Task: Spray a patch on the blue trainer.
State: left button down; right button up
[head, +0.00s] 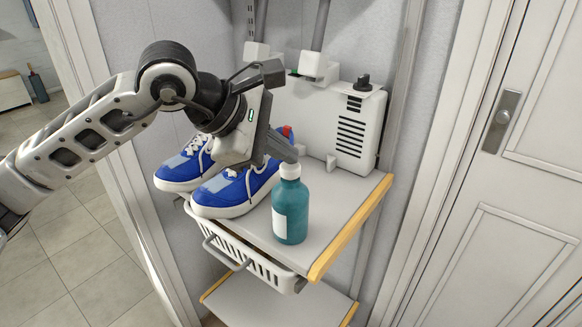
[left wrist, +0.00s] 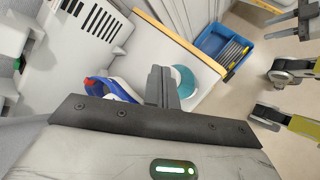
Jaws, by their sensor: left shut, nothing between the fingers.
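A pair of blue trainers with white soles stands on the white shelf; the nearer blue trainer (head: 224,194) is beside the bottle, and the farther blue trainer (head: 176,172) is to its left. A teal bottle (head: 291,212) with a white top and white label stands upright near the shelf's front edge. My left gripper (head: 285,150) is shut and empty, its fingertips at the bottle's top; I cannot tell if they touch. In the left wrist view the closed fingers (left wrist: 162,86) partly hide the teal bottle (left wrist: 187,80), and a blue trainer (left wrist: 105,88) shows beside them.
A white vented unit (head: 350,130) stands behind. A white door (head: 540,190) is at right. A blue crate (left wrist: 213,42) is on the floor.

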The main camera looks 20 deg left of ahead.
aim_at(283, 167)
pick_arm(q)
jog(key=shift+r+p, duration=1.65)
jog(key=shift+r, duration=1.45)
jog(key=shift+f, duration=0.1)
